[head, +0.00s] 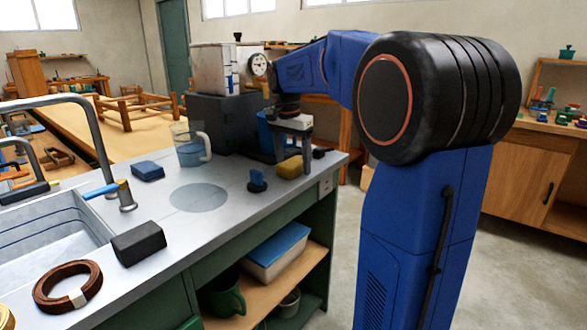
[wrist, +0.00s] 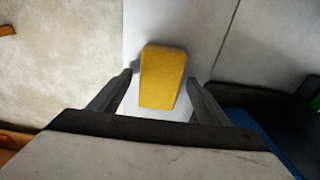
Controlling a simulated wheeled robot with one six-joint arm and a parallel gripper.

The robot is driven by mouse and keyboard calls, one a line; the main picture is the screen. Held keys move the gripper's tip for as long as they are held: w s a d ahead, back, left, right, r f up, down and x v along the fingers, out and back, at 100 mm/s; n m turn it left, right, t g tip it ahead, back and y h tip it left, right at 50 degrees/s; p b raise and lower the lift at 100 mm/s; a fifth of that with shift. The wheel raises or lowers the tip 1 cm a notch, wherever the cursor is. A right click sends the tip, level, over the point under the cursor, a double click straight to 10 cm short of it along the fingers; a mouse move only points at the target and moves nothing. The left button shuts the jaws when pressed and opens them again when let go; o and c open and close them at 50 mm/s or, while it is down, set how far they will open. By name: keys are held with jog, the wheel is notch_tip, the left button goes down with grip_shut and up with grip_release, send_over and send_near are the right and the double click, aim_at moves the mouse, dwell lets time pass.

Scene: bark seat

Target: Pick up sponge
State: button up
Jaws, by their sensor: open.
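The yellow sponge (head: 289,167) lies on the grey worktop near its right edge in the head view. In the wrist view the sponge (wrist: 162,77) sits between my two fingers, with a gap showing on each side. My gripper (head: 292,154) points down at the sponge and is open, with one finger to either side. I cannot tell exactly how far the fingertips are above the worktop.
A dark box (head: 222,122) stands behind the sponge, close to my gripper. A blue block (head: 148,171), a clear jug (head: 188,147) and a small dark blue-topped item (head: 257,180) stand on the worktop (head: 240,212). The sink (head: 50,240) is at left.

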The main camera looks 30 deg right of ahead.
jog(key=c, duration=1.1)
jog(key=shift+r, duration=0.1)
jog(key=shift+c, duration=0.2)
